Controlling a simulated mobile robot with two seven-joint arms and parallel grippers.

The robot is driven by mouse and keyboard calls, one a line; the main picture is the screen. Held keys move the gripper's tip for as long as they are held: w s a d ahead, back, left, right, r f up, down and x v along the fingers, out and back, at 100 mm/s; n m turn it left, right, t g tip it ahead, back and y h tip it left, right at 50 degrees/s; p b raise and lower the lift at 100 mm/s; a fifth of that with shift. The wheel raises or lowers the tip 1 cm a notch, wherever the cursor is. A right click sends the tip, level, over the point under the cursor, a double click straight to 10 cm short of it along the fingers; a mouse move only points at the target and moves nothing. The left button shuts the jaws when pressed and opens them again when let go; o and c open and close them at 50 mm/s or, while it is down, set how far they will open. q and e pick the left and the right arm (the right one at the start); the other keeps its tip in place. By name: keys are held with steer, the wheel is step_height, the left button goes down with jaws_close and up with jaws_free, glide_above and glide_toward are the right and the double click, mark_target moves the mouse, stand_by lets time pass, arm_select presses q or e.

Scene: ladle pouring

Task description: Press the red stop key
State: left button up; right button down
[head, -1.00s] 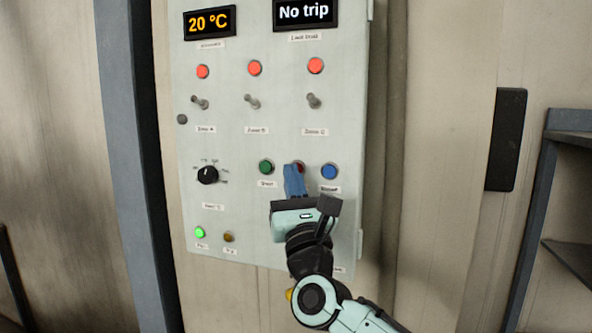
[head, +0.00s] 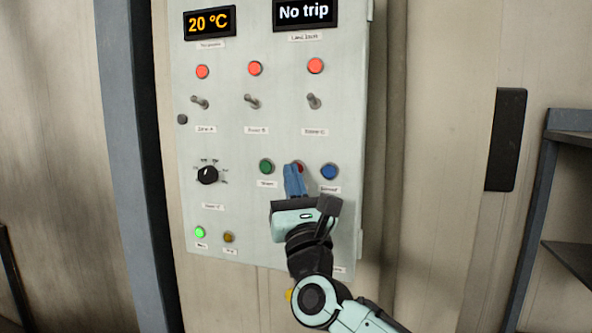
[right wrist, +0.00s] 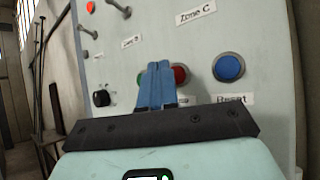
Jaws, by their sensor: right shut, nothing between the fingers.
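The red stop key (head: 299,167) sits on the pale control panel (head: 225,130), between a green key (head: 266,167) and a blue key (head: 330,171). My right gripper (head: 291,168) is shut and empty, its blue fingers in front of the red key and covering most of it in the head view. In the right wrist view the fingertips (right wrist: 159,68) overlap the left side of the red key (right wrist: 180,75). I cannot tell whether they touch it. The label below the red key is partly hidden. My left gripper is out of view.
Above are several toggle switches (head: 252,101), red lamps (head: 255,68) and two displays, reading "20 °C" (head: 209,22) and "No trip" (head: 305,13). A black knob (head: 207,175) and a lit green lamp (head: 200,232) are at the left. A shelf frame (head: 540,200) stands right.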

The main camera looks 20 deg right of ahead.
stand_by(0.3)
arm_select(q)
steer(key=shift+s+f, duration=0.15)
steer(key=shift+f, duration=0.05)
arm_select(e)
steer(key=shift+w+d, duration=0.25)
steer(key=shift+w, duration=0.1)
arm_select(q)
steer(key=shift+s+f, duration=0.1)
arm_select(e)
steer(key=shift+w+d, duration=0.2)
steer(key=shift+w, duration=0.1)
stand_by(0.4)
arm_select(q)
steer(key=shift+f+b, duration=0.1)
steer(key=shift+b, duration=0.25)
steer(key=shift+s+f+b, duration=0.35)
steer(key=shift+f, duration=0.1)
arm_select(e)
steer(key=shift+s+a, duration=0.45)
steer(key=shift+s, duration=0.25)
steer(key=shift+w, duration=0.1)
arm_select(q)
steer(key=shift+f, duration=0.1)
